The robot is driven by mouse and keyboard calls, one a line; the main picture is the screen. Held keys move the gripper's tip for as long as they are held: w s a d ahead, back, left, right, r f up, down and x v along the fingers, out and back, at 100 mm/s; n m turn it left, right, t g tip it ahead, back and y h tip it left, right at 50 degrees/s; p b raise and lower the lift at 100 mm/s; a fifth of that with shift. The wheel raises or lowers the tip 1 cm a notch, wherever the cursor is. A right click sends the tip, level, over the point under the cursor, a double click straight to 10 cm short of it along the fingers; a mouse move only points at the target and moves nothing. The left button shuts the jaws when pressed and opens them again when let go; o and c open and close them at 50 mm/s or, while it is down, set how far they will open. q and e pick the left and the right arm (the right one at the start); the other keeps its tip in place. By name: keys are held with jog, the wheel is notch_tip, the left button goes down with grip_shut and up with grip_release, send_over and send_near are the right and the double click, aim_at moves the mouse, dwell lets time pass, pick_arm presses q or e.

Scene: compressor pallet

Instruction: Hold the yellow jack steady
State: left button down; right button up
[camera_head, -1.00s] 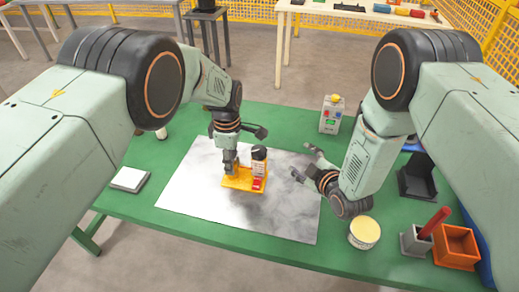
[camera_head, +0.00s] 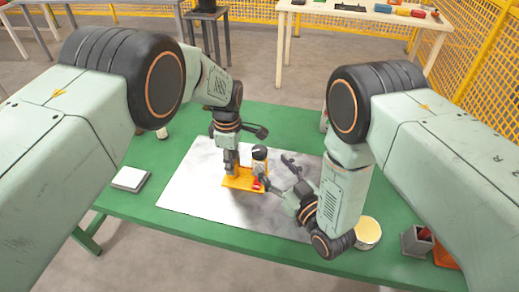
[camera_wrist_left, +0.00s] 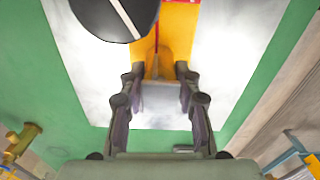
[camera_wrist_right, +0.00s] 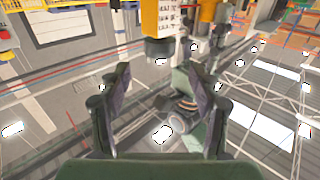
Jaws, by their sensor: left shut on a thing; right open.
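The yellow jack (camera_head: 243,183) stands on the grey metal sheet on the green table. It has a flat yellow base and an upright part with a dark round top (camera_head: 259,153) and a red patch low in front. My left gripper (camera_head: 231,170) points down and is shut on the left part of the jack; the left wrist view shows its fingers around the yellow body (camera_wrist_left: 178,45). My right gripper (camera_head: 276,174) is open and empty, just right of the upright part. The right wrist view shows the labelled yellow body (camera_wrist_right: 167,15) beyond the open fingers; contact cannot be told.
The metal sheet (camera_head: 195,195) has free room left and in front. A white-topped box (camera_head: 130,178) lies at left. A round tin (camera_head: 367,233) and a grey holder (camera_head: 415,241) stand at right, partly behind my right arm. An orange bin (camera_head: 445,255) is mostly hidden.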

aim_at(263, 155)
jog(key=x, duration=0.7)
jog(key=shift+w+a, duration=0.15)
jog(key=shift+w, duration=0.2)
jog(key=c, duration=1.2)
